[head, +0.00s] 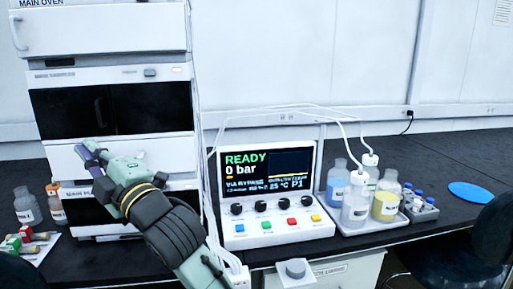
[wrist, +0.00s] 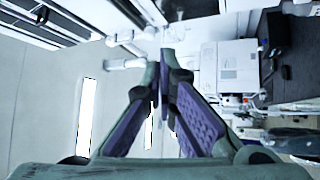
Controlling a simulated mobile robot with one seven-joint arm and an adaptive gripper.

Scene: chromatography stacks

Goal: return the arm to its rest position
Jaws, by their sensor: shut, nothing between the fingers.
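My arm reaches up from the bottom of the head view, with pale green links and dark grey padded parts. My gripper (head: 91,150) is at its upper end, in front of the lower part of the instrument stack (head: 65,73). In the wrist view my gripper (wrist: 164,78) has its purple-padded fingers drawn together at the tips, with nothing between them. The wrist view looks out at the room, with walls, light strips and pipes. Whether the gripper touches the stack cannot be told.
The control console (head: 268,190) reads READY and 0 bar. Right of it, several bottles stand in a grey tray (head: 375,226), with tubing above. A blue disc (head: 469,192) lies farther right. Two small bottles (head: 28,207) and a board of coloured-handled items (head: 30,244) are at left.

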